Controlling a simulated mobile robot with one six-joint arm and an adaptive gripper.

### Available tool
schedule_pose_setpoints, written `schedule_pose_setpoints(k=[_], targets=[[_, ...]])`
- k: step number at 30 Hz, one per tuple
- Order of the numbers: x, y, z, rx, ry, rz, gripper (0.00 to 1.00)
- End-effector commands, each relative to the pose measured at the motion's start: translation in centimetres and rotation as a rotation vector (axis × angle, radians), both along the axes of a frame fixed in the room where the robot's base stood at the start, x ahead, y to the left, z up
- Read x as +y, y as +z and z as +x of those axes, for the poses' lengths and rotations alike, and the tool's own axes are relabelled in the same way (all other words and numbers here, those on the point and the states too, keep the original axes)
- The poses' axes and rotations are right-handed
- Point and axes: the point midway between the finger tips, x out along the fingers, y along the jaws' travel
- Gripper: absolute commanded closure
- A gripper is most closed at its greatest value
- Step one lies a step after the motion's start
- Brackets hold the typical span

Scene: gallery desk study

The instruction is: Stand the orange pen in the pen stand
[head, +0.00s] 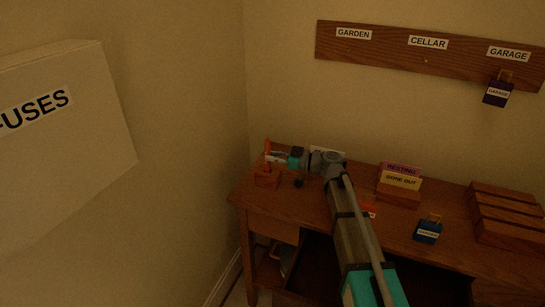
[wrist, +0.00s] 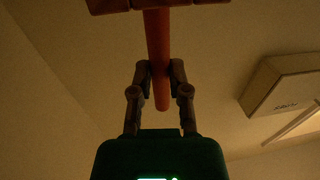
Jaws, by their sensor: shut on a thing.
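The orange pen (head: 267,148) stands upright at the left end of the desk. My gripper (head: 272,157) is shut on it from the right. The pen stand (head: 267,180), a reddish-brown wooden block, is directly under the pen. In the wrist view the pen (wrist: 158,45) runs between the two fingers (wrist: 160,72), with its free end just past them. Its other end meets the edge of the pen stand (wrist: 160,5) at the top of the picture. How deep the pen sits in the stand, or whether it is only above it, I cannot tell.
On the desk (head: 315,225) are a card holder (head: 398,197), a blue tagged padlock (head: 428,230) and a slotted wooden rack (head: 508,215). A small dark round thing (head: 298,183) lies right of the stand. A wall and a fuse box (head: 60,150) are at left.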

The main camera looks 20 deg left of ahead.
Motion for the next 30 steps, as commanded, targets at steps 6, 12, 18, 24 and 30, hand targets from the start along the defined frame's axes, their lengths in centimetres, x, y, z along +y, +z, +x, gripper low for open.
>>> schedule_pose_setpoints(k=[6,12,18,24,30], targets=[[0.0,0.78,0.0,0.0,0.0,0.0,1.0],[0.0,1.14,0.0,0.0,0.0,0.0,1.0],[0.0,1.12,0.0,0.0,0.0,0.0,1.0],[0.0,1.12,0.0,0.0,0.0,0.0,1.0],[-0.02,1.12,0.01,0.0,0.0,0.0,1.0]])
